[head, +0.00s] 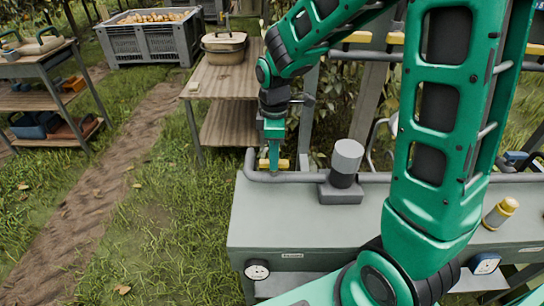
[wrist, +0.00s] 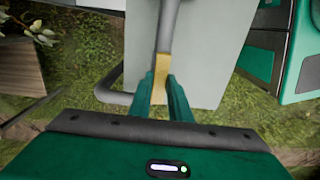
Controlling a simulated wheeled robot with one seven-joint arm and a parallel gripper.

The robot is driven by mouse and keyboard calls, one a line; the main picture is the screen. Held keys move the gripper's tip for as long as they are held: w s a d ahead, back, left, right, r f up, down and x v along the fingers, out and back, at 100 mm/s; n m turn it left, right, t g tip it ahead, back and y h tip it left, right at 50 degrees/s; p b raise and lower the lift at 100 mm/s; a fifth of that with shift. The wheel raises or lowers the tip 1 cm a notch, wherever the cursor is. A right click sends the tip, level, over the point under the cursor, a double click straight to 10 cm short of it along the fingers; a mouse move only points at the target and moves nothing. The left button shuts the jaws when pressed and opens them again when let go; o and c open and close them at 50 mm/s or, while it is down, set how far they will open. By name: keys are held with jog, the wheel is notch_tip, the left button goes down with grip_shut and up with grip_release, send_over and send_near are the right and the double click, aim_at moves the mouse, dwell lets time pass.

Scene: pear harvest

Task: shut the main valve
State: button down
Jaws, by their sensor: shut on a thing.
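The valve with a yellow lever (head: 283,163) sits on the grey pipe at the back left of the grey-green bench. My gripper (head: 274,158) reaches down from above and is shut on this yellow lever. In the wrist view the lever (wrist: 162,72) shows between the two green fingers (wrist: 161,92). The lever looks roughly in line with the grey pipe (wrist: 167,25). The fingers hide part of the lever and the valve body under it.
A grey cylinder on a block (head: 346,163) stands on the bench (head: 280,218), right of the valve. A yellow-capped bottle (head: 502,213) is farther right. A wooden table (head: 222,82) with a lidded pot (head: 224,47) stands behind left. Grass lies open at left.

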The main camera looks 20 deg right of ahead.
jog(key=m, duration=0.4)
jog(key=shift+w+m, duration=0.1)
jog(key=shift+m, duration=0.2)
jog(key=m, duration=0.4)
jog(key=shift+d+r+m, duration=0.1)
jog(key=shift+m, duration=0.2)
jog(key=m, duration=0.4)
jog(key=shift+w+m, duration=0.1)
jog(key=shift+m, duration=2.2)
jog(key=c, duration=1.8)
grip_release()
jog(key=shift+o, duration=0.8)
